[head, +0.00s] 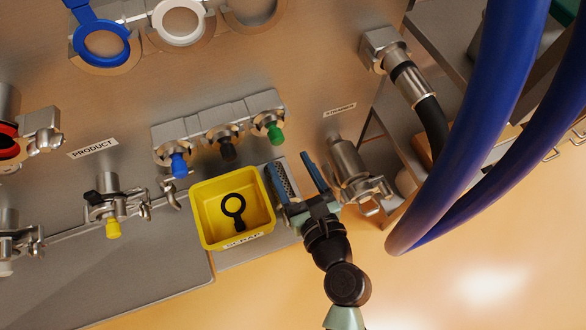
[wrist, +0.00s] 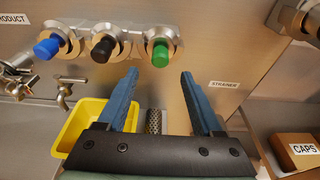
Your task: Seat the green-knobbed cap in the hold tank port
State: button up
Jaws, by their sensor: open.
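The green-knobbed cap (head: 275,132) sits at the right end of a row of three knobbed fittings on the steel wall. It also shows in the wrist view (wrist: 160,52), just beyond and between my fingertips. My gripper (head: 288,160) is open and empty, below and near the green knob, its two blue fingers apart and pointing toward the wall. In the wrist view, the fingertips (wrist: 160,72) lie either side of the green knob's line, not closed on it. No label reading hold tank is legible, so I cannot tell which port it is.
Blue (head: 179,165) and black (head: 228,150) knobs stand left of the green one. A yellow scrap bin (head: 203,228) holding a black ring tool is left of my gripper. Metal pipework (head: 350,168) and thick blue hoses (head: 455,190) are at right. A caps box (wrist: 290,148) sits lower right.

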aim_at(279, 142)
jog(key=x, duration=0.9)
jog(key=shift+r, duration=0.1)
jog(key=shift+c, duration=0.3)
grip_shut()
